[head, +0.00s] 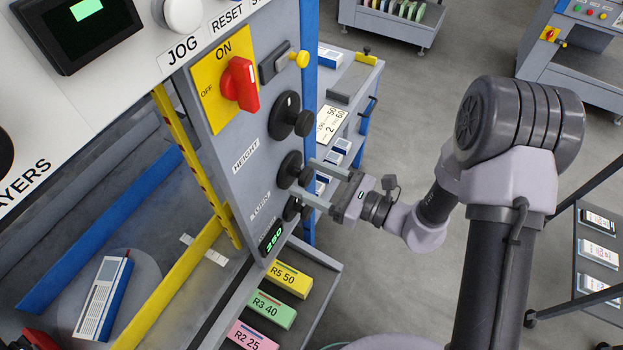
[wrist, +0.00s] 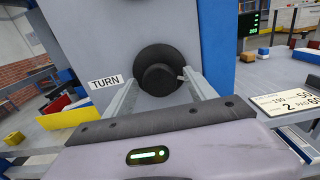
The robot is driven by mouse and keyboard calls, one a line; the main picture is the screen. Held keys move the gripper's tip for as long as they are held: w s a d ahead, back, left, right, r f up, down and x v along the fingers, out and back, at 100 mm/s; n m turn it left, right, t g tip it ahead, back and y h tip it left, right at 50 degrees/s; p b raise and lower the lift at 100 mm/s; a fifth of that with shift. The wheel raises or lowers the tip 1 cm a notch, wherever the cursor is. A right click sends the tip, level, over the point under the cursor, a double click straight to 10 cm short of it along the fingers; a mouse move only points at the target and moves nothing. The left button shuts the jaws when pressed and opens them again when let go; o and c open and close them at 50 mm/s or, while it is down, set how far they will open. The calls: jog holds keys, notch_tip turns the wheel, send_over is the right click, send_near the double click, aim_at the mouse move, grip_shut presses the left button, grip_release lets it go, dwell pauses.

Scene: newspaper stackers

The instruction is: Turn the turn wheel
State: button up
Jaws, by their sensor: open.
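The turn wheel (head: 290,168) is a round black wheel with a protruding black knob. It is on the grey panel, between two other black wheels. In the wrist view the wheel (wrist: 152,56) is straight ahead, with the TURN label (wrist: 106,82) to its left. My gripper (head: 305,180) is open and points at the wheel, with nothing held. Its two fingers extend to either side of the knob in the wrist view. I cannot tell whether the fingertips touch the wheel.
The HEIGHT wheel (head: 284,116) is above and another black wheel (head: 291,209) is below, close to my fingers. A red switch (head: 240,84) is higher up. A green-lit display (head: 273,243) is under the wheels.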

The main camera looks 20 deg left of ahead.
jog(key=c, duration=1.4)
jog(key=shift+m+p, duration=0.3)
jog(key=shift+p, duration=0.05)
jog(key=shift+r+m+p, duration=0.15)
jog(key=shift+m+p, duration=0.7)
jog(key=shift+m, duration=0.15)
jog(key=m+p, duration=0.2)
jog(key=m, duration=0.1)
jog(key=shift+s+p, duration=0.1)
jog(key=shift+p, duration=0.25)
jog(key=m+p, duration=0.3)
jog(key=m, duration=0.1)
jog(key=shift+m, duration=0.4)
jog(key=shift+m+p, duration=0.6)
jog(key=shift+m, duration=0.8)
